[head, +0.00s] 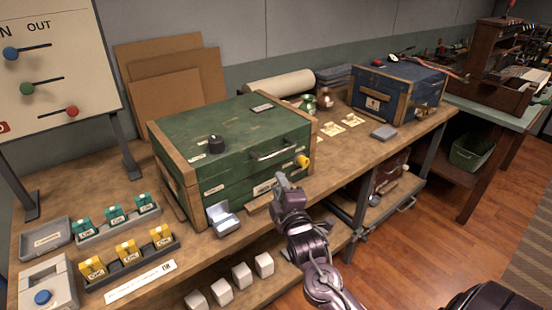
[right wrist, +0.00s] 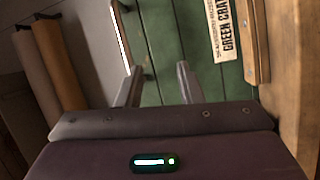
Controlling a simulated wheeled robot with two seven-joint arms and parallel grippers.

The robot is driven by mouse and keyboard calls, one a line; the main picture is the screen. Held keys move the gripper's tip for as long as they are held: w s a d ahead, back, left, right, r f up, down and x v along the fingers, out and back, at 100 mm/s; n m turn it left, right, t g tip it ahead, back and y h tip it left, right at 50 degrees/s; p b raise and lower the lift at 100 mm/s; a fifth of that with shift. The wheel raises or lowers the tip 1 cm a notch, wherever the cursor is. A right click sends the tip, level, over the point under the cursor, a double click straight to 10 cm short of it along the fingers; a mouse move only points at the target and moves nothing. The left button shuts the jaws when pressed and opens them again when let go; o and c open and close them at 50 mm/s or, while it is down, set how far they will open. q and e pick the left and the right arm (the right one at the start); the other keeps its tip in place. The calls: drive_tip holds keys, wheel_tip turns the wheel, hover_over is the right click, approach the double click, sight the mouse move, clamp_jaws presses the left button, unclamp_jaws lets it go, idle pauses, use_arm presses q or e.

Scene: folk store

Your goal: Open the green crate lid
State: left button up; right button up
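The green crate (head: 235,150) with wooden corner strips stands on the workbench, its lid (head: 240,125) down. A dark bar handle (head: 275,152) is on the lid's front, with a yellow knob (head: 302,161) to its right. My right gripper (head: 283,180) is in front of the crate, below the handle. In the right wrist view its two fingers (right wrist: 159,84) are apart with nothing between them, facing the green boards (right wrist: 180,50). My left gripper is not in view.
A small grey open box (head: 223,219) stands before the crate. Trays of teal (head: 115,214) and yellow (head: 127,250) tagged blocks lie left. A blue chest (head: 397,90) stands at right, beyond paper cards (head: 333,129). White blocks (head: 242,276) sit on the lower shelf.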

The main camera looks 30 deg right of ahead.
sight(276, 154)
drive_tip(key=shift+n+t+h, duration=0.4)
drive_tip(key=shift+n+t, duration=0.1)
drive_tip(key=shift+t, duration=0.2)
drive_tip(key=w+d+r, duration=0.1)
drive_tip(key=w, duration=0.1)
drive_tip(key=w+d+r, duration=0.1)
drive_tip(key=w+r, duration=0.1)
drive_tip(key=w+d+r+p, duration=0.1)
drive_tip(key=w, duration=0.1)
drive_tip(key=shift+w+d+r, duration=0.1)
drive_tip(key=shift+d+r, duration=0.05)
drive_tip(key=shift+r, duration=0.25)
drive_tip(key=shift+w+d, duration=0.15)
drive_tip(key=shift+w, duration=0.5)
clamp_jaws()
